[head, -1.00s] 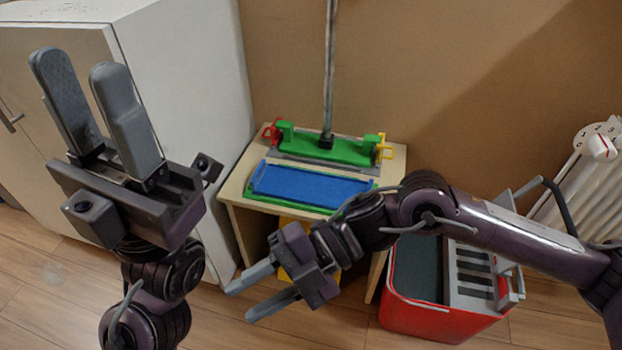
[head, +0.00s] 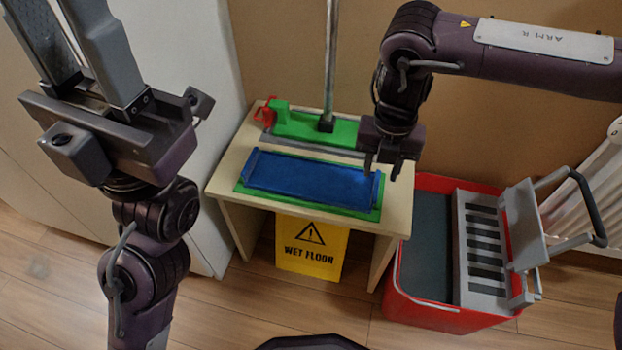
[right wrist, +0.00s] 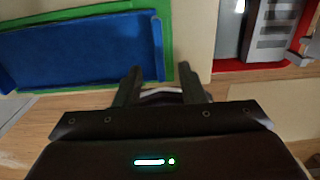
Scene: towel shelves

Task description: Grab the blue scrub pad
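The blue scrub pad (head: 310,181) lies flat on a green mat (head: 352,211) on the small wooden table. In the right wrist view the pad (right wrist: 85,50) fills the upper left. My right gripper (head: 383,172) is above the pad's right end, pointing down.
Behind the pad stands a green mop head (head: 300,127) with an upright pole and a red clip (head: 265,112). A red bucket (head: 428,312) with a grey wringer stands right of the table (head: 398,215). A yellow wet floor sign (head: 310,262) is under it. A white cabinet is left.

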